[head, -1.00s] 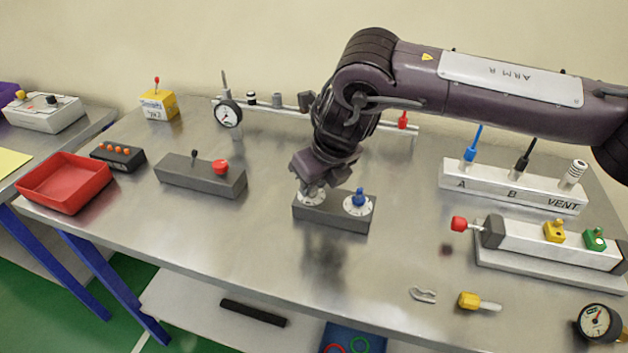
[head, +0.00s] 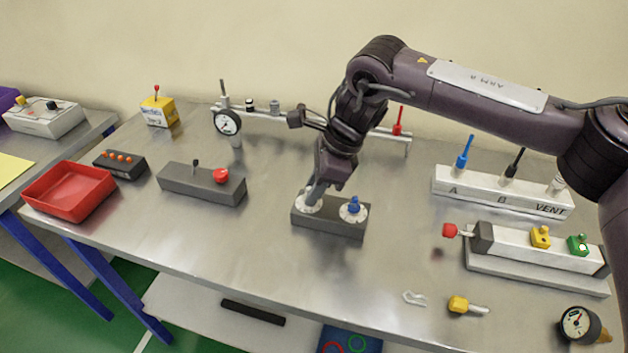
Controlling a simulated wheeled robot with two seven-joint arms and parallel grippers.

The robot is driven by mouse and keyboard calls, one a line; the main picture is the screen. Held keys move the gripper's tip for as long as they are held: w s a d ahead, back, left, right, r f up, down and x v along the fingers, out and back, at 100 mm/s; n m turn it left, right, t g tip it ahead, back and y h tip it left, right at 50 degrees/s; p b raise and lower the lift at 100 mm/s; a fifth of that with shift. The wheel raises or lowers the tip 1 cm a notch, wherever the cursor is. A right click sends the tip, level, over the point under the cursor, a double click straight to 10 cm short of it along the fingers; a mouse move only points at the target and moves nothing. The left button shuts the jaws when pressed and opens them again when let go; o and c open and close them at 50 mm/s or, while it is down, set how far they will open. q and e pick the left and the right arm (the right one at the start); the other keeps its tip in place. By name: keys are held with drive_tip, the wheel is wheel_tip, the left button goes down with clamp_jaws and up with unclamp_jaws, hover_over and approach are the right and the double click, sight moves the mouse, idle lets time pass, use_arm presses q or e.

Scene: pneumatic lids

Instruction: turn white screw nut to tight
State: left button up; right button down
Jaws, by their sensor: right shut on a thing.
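A dark grey block (head: 328,225) stands near the middle of the table. It carries two round white dials; the right one has a blue nut (head: 354,204). The white screw nut is on the left dial (head: 307,204) and is mostly hidden by my right gripper. My right gripper (head: 311,196) reaches down onto that left dial and is shut on the nut there. The turn of the nut against its dial marks cannot be read. My left gripper is not in view.
A grey block with a red knob (head: 221,176) stands to the left. A red tray (head: 68,190) is at the far left. A rail with a gauge (head: 227,122) runs behind. A white valve bar (head: 500,190) stands right. The table front near the middle is clear.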

drive_tip(key=n, duration=0.1)
drive_tip(key=n+p, duration=0.1)
drive_tip(key=n+g+p, duration=0.1)
drive_tip(key=shift+w+r, duration=0.25)
drive_tip(key=shift+r, duration=0.05)
drive_tip(key=shift+f+n+g+p, duration=0.15)
drive_tip(key=shift+n+g+p, duration=0.35)
drive_tip(key=shift+n+p, duration=0.6)
drive_tip(key=shift+w, duration=0.1)
drive_tip(key=c, duration=1.2)
unclamp_jaws()
drive_tip(key=shift+f, duration=0.1)
drive_tip(key=b+v, duration=0.1)
drive_tip(key=v, duration=0.6)
drive_tip(key=shift+r, duration=0.45)
drive_tip(key=shift+r, duration=0.1)
